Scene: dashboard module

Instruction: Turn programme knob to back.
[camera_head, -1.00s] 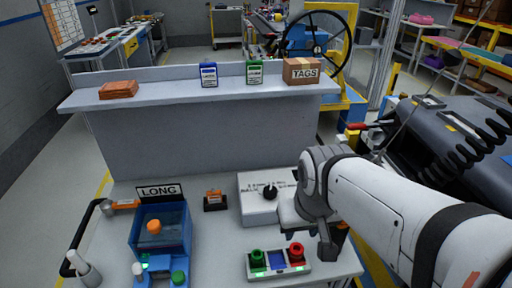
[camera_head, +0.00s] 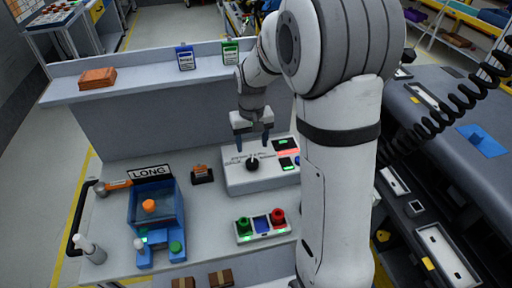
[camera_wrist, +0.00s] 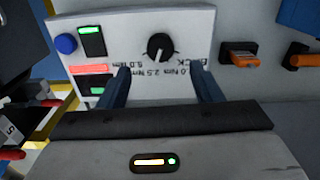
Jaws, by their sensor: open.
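The programme knob (camera_head: 252,163) is a round black knob with a white pointer mark on top of a white box (camera_head: 262,180). In the wrist view the knob (camera_wrist: 161,47) shows with printed labels around it, including torque values and a partly hidden word ending in "CK". My gripper (camera_head: 252,143) is open and empty above and behind the knob in the head view. In the wrist view its two blue fingers (camera_wrist: 165,85) are apart, with the knob beyond and between them, not touched. The finger bases hide part of the labels.
The box also has a red lit strip (camera_wrist: 90,69), green-lit displays (camera_wrist: 92,41) and a blue button (camera_wrist: 66,44). A green, blue and red button panel (camera_head: 263,226) stands in front. A blue "LONG" fixture (camera_head: 157,215) is at left. A shelf (camera_head: 130,93) runs behind.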

